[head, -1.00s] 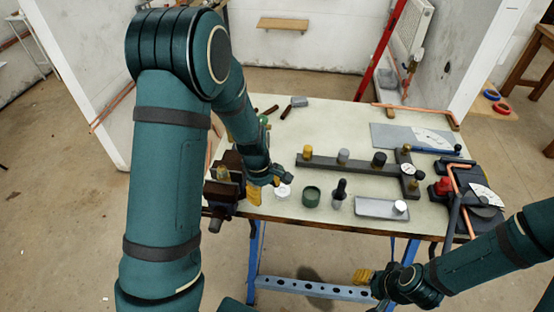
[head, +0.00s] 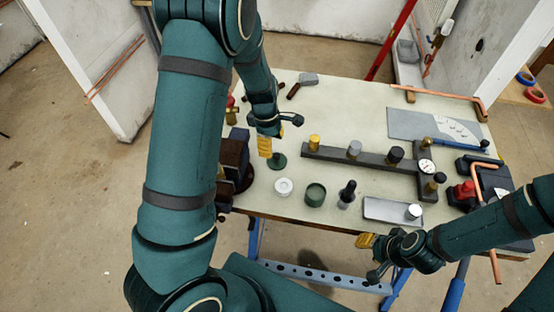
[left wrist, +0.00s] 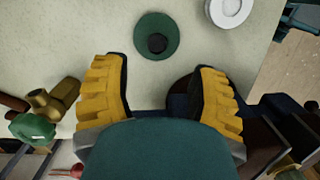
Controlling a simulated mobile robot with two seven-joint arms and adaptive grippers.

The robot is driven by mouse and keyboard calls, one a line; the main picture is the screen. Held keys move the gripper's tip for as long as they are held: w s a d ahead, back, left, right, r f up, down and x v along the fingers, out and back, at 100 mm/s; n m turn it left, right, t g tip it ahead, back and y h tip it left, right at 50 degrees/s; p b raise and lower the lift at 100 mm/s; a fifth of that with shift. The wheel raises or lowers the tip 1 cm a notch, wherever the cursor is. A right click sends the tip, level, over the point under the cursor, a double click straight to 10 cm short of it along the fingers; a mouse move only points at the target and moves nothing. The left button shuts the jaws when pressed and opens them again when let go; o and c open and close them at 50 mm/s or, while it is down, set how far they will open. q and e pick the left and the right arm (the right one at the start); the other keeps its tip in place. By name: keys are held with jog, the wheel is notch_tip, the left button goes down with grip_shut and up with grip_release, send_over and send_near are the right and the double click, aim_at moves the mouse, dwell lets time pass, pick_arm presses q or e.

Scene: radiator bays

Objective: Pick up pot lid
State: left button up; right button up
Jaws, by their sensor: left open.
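The pot lid is a flat green disc with a dark knob (left wrist: 157,42). It lies on the table just beyond my left fingertips in the left wrist view, and shows in the head view (head: 278,162) beside the yellow finger. My left gripper (left wrist: 163,66) is open, its two yellow-padded fingers spread apart with the lid off their tips and nothing between them. In the head view the left gripper (head: 265,146) hangs above the table by the lid. My right gripper (head: 367,241) is low at the table's front edge; its opening cannot be made out.
A green pot (head: 315,194) and a white ring-shaped roll (head: 284,187) stand near the lid. A dark vice (head: 233,158) is close on the left. A dark bar with several knobs (head: 365,165) lies to the right. A valve with a green handle (left wrist: 35,129) shows in the left wrist view.

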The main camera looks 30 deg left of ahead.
aim_at(276, 155)
pick_arm(q)
jog(key=shift+w+d+f+b, duration=0.1)
jog(key=shift+d+f+b, duration=0.1)
jog(key=shift+f, duration=0.95)
jog(key=shift+w+d+f+b, duration=0.1)
jog(key=shift+d+f, duration=0.15)
jog(key=shift+f, duration=0.9)
jog(key=shift+w+d+f+b, duration=0.1)
jog(key=shift+d+f+b, duration=0.1)
jog(key=shift+f, duration=0.95)
jog(key=shift+r, duration=0.1)
grip_shut()
